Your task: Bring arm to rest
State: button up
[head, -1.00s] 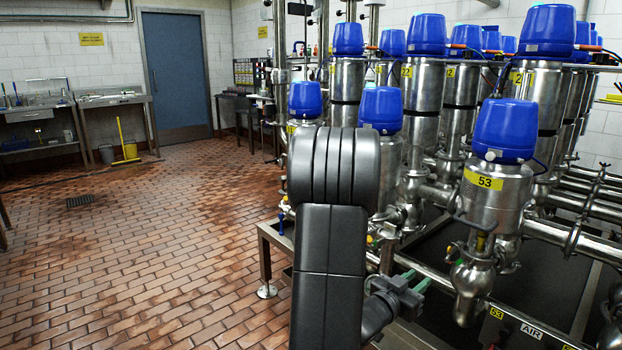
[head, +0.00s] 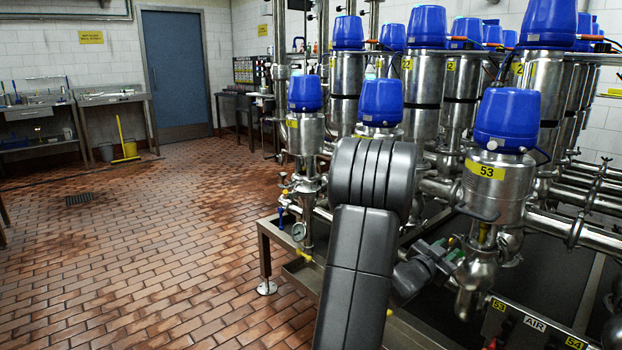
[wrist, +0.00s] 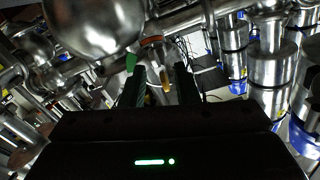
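My arm (head: 365,240) stands raised in the head view, in front of the valve matrix. My gripper (head: 452,254) points right, close to the lower body of the valve labelled 53 (head: 494,190). Whether it touches the valve cannot be told. In the wrist view my gripper (wrist: 158,78) has its two dark green fingers apart. A small orange-yellow part shows in the gap between them, and its depth is unclear. A round steel body (wrist: 95,25) is close by at the upper left.
More blue-capped steel valves (head: 380,100) and pipes crowd the right side. A metal frame (head: 266,262) edges the matrix below. The tiled floor (head: 160,260) at left is open.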

jog(key=m+b, duration=0.1)
jog(key=m, duration=0.3)
jog(key=shift+f+m+b, duration=0.1)
jog(key=shift+m+b, duration=0.2)
jog(key=shift+b, duration=0.1)
jog(key=shift+m+b, duration=0.4)
jog(key=shift+m, duration=1)
jog(key=shift+a, duration=0.15)
